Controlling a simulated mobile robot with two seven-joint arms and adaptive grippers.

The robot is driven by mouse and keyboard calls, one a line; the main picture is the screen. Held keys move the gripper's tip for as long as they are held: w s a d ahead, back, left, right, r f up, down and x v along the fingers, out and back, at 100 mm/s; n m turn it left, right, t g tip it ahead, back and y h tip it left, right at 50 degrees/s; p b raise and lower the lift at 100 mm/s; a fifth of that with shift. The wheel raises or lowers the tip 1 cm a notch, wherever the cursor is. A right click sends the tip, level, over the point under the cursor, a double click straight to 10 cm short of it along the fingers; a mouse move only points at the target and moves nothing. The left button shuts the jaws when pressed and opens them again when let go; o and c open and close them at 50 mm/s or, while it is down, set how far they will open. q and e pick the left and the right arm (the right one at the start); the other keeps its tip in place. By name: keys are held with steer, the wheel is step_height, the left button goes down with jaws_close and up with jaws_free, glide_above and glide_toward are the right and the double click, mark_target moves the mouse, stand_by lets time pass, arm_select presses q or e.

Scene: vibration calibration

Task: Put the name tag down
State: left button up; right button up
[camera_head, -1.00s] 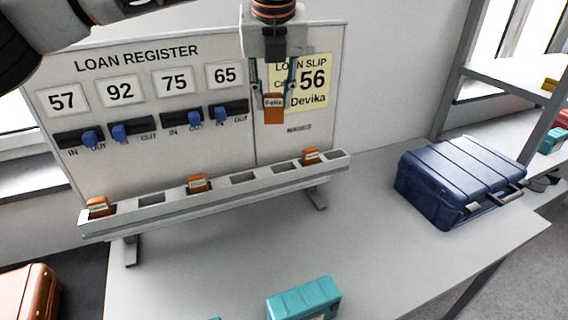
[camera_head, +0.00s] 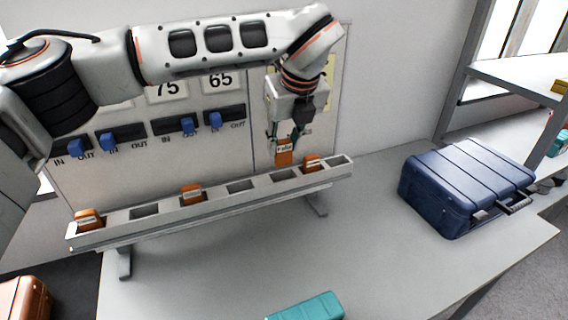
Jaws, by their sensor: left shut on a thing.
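My left gripper (camera_head: 284,138) is shut on an orange name tag (camera_head: 284,157) with a white label that seems to read "Felix". The tag is upright, just above or at an empty slot in the grey slotted rail (camera_head: 215,205); I cannot tell whether its lower edge is in the slot. Other orange tags sit in the rail: one at the left end (camera_head: 88,221), one near the middle (camera_head: 191,195) and one (camera_head: 312,164) just right of the held tag. Several slots are empty. My right gripper is not in view.
The loan register board (camera_head: 215,150) stands behind the rail, with blue sliders (camera_head: 188,126), partly hidden by my left arm. A blue case (camera_head: 465,185) lies on the table at right. A teal box (camera_head: 308,307) is at the front. The table between is clear.

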mark_target(285, 162)
arm_select(q)
step_height(285, 162, down, 2)
steer(key=shift+f, duration=2.05)
steer(key=shift+f, duration=0.1)
steer(key=o, duration=1)
